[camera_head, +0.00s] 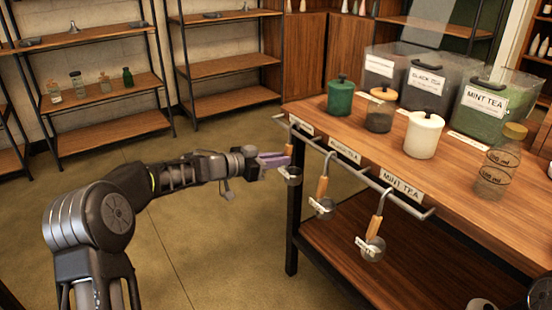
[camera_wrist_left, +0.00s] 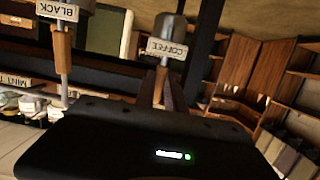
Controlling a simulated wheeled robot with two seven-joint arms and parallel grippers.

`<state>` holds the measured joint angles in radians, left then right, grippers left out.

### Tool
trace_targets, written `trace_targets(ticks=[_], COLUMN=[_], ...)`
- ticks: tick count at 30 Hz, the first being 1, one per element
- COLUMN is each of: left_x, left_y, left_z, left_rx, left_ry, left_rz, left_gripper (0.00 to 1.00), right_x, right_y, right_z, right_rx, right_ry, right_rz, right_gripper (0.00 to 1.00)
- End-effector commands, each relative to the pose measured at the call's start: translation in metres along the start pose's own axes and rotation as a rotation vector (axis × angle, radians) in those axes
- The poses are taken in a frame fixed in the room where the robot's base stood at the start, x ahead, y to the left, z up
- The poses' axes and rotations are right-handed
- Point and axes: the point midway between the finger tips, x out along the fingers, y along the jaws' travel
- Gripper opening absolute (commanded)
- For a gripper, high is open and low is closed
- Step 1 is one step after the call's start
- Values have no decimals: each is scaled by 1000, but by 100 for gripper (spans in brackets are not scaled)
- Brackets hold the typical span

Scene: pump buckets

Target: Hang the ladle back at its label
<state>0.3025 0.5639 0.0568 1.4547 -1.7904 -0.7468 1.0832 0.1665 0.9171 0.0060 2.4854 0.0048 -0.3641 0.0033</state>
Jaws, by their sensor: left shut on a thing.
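The ladle with the COFFEE tag has an orange handle (camera_head: 289,150) and a small grey cup (camera_head: 293,171). My left gripper (camera_head: 274,160) is shut on its handle near the left end of the rail (camera_head: 338,163). In the left wrist view, the COFFEE tag (camera_wrist_left: 167,48) shows on the ladle, with its handle between the fingers (camera_wrist_left: 161,88). The leftmost rail label (camera_head: 302,125) is too small to read surely. I cannot tell whether this ladle's hook touches the rail. My right gripper is not in view.
Two other ladles hang from the rail: a middle one (camera_head: 322,190) and one below the MINT TEA label (camera_head: 371,230). The wooden table (camera_head: 455,170) carries a green jar (camera_head: 341,98), a white jar (camera_head: 423,137), a glass bottle (camera_head: 494,176) and clear bins. Open floor lies left of the table.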

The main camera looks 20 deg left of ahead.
Motion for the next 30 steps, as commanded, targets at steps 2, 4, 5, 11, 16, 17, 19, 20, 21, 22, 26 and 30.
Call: trace_targets(ticks=[2, 4, 5, 11, 16, 17, 19, 20, 21, 22, 26, 30], left_x=[1, 2, 2, 2, 2, 2, 2, 2, 2, 2, 2, 2], left_y=[0, 0, 0, 0, 0, 0, 0, 0, 0, 0, 0, 0], left_z=[5, 8, 8, 10, 10, 10, 10, 10, 10, 10, 10, 10], left_rx=[-1, -1, 0, 0, 0, 0, 0, 0, 0, 0, 0, 0], left_ry=[0, 0, 0, 1, 1, 1, 1, 1, 1, 1, 0, 0], left_rz=[0, 0, 0, -1, -1, -1, -1, -1, -1, -1, -1, -1], left_gripper=[0, 0, 0, 0, 0, 15, 21, 24, 27, 29, 40, 40], right_x=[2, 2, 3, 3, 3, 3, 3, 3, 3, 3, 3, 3], right_y=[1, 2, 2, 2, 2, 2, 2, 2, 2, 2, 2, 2], right_z=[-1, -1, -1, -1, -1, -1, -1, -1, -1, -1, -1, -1], right_rx=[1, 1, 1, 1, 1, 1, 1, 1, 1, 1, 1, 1], right_ry=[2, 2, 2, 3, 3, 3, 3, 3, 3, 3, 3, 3], right_rz=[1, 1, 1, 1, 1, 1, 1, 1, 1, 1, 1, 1], right_gripper=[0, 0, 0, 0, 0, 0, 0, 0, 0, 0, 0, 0])
